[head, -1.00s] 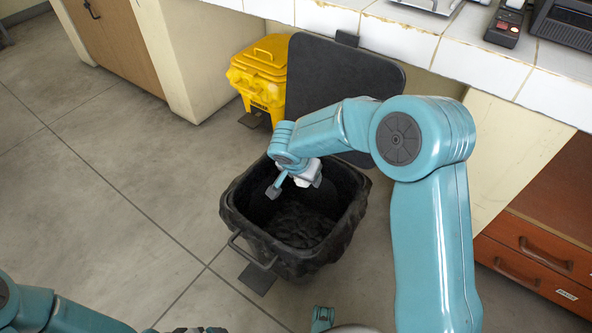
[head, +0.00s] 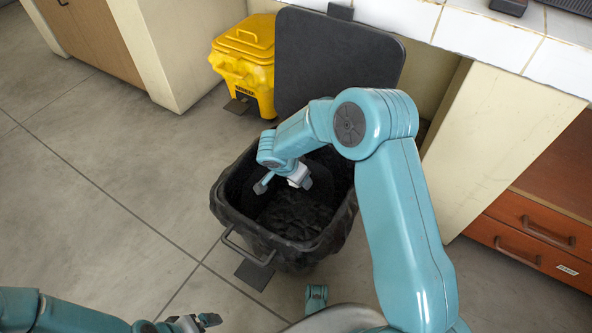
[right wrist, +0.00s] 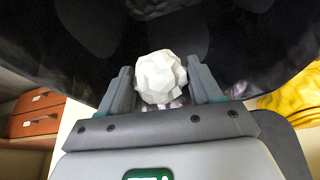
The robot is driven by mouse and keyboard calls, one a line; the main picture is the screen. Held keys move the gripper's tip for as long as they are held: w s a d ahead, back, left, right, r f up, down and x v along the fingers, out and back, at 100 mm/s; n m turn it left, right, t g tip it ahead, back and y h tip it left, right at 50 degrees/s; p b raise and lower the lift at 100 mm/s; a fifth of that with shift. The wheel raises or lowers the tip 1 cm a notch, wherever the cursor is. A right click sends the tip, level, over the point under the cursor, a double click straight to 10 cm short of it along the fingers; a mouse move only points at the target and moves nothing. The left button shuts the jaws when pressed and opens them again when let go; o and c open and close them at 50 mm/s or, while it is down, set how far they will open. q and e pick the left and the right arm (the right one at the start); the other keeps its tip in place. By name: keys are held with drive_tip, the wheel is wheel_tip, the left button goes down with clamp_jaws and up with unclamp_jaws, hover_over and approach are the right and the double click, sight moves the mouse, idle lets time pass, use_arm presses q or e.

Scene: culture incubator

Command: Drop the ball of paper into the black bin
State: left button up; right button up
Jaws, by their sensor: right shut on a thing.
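The ball of paper (right wrist: 160,77) is white and faceted; in the right wrist view it sits between the two fingers of my right gripper (right wrist: 163,88), which is shut on it. In the head view my right gripper (head: 284,184) points down into the mouth of the black bin (head: 285,255), inside its rim. The bin's dark interior (right wrist: 235,50) fills the upper part of the right wrist view. The bin's lid (head: 335,62) stands raised behind it. My left gripper (head: 197,321) is low at the bottom edge of the head view, partly cut off, away from the bin.
A yellow pedal bin (head: 245,60) stands behind and left of the black bin. A white tiled counter (head: 480,40) runs along the back right, above wooden drawers (head: 535,240). The grey floor (head: 90,190) on the left is clear.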

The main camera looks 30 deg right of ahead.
drive_tip(key=shift+f, duration=0.2)
drive_tip(key=o, duration=1.1)
drive_tip(key=p+v, duration=0.4)
drive_tip(key=v, duration=1.2)
drive_tip(key=shift+r+p, duration=0.15)
drive_tip(key=shift+p, duration=0.2)
